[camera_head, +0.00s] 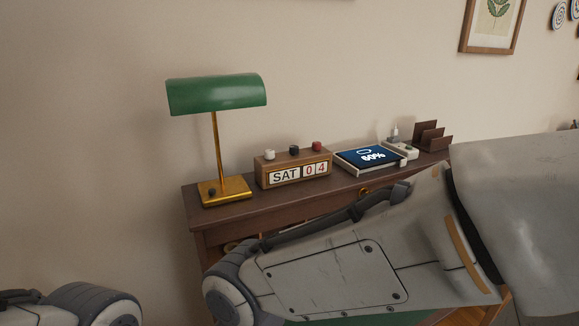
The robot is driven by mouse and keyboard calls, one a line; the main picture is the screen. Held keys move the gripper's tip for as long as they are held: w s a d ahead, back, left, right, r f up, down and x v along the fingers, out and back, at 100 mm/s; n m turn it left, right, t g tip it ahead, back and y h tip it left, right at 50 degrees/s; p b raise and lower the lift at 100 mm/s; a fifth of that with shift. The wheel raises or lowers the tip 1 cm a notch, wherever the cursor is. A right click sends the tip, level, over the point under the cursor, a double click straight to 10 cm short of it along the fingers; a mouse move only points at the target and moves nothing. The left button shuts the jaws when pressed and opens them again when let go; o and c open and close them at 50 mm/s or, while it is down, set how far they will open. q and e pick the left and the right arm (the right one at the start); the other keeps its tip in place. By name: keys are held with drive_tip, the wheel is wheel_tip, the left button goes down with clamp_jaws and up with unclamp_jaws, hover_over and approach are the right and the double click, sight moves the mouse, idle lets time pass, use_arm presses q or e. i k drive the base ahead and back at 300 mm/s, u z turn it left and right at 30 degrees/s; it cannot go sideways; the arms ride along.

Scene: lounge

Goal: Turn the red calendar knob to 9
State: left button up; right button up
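The wooden block calendar (292,173) stands on the dark wooden desk and reads SAT 04. Three knobs sit on its top: a white one (269,154) at the left, a black one (294,150) in the middle and the red knob (317,146) at the right, above the digit 4. Nothing touches the knobs. My large grey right arm crosses the front of the desk from the right, and part of my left arm shows at the lower left corner. Neither gripper shows in the head view.
A green-shaded brass lamp (217,94) stands left of the calendar.

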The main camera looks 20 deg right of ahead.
sight(316, 146)
drive_tip(key=z, duration=0.05)
drive_tip(key=k, duration=0.5)
drive_tip(key=z, duration=1.75)
drive_tip(key=i, duration=1.1)
drive_tip(key=u, duration=2.35)
